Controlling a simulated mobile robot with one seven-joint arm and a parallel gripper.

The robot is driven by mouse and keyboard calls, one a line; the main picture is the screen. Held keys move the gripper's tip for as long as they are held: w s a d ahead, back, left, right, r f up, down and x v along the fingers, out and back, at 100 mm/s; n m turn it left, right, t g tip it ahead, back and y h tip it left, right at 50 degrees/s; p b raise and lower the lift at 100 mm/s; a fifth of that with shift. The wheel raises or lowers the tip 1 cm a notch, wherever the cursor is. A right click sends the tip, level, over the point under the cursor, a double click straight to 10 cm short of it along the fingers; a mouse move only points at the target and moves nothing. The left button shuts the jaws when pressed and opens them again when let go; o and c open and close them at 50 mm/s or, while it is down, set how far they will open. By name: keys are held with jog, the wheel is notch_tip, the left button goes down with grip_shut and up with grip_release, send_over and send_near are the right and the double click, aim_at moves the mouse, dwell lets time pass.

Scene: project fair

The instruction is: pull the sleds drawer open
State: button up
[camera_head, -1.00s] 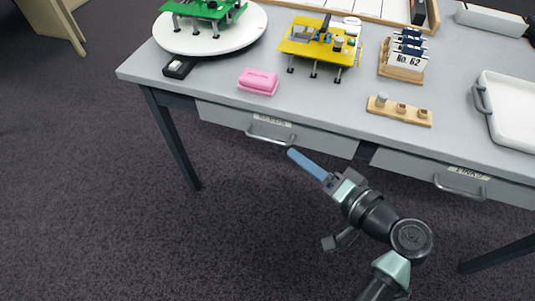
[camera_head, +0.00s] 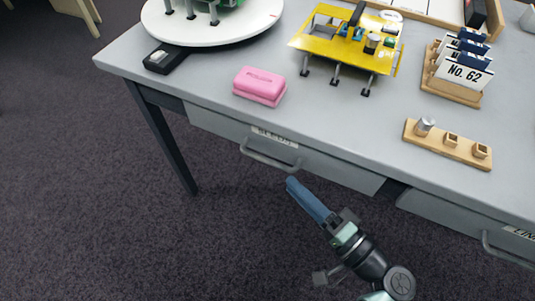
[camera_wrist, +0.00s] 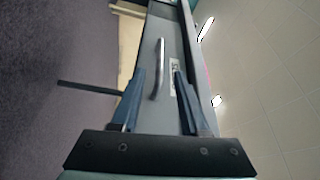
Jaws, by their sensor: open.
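The sleds drawer (camera_head: 330,167) is the left grey drawer under the table's front edge, with a white label and a bar handle (camera_head: 268,160). It looks shut. My gripper (camera_head: 296,187) is in front of and below it, to the right of the handle, and apart from it. In the wrist view my gripper (camera_wrist: 159,92) is open and empty, with its two blue fingers spread. The handle (camera_wrist: 158,68) shows beyond and between the fingertips, and the drawer label (camera_wrist: 174,79) is beside it.
On the grey table (camera_head: 215,65) are a pink block (camera_head: 260,86), a yellow board on legs (camera_head: 345,42), a wooden peg holder (camera_head: 447,145) and a white turntable (camera_head: 212,31). A second drawer (camera_head: 460,218) is at right. Open carpet lies in front.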

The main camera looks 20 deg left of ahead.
aim_at(266, 158)
jog(key=b+x, duration=0.1)
jog(key=x, duration=0.8)
jog(key=shift+w+a, duration=0.1)
jog(key=shift+a, duration=0.15)
grip_shut()
dwell(1.0)
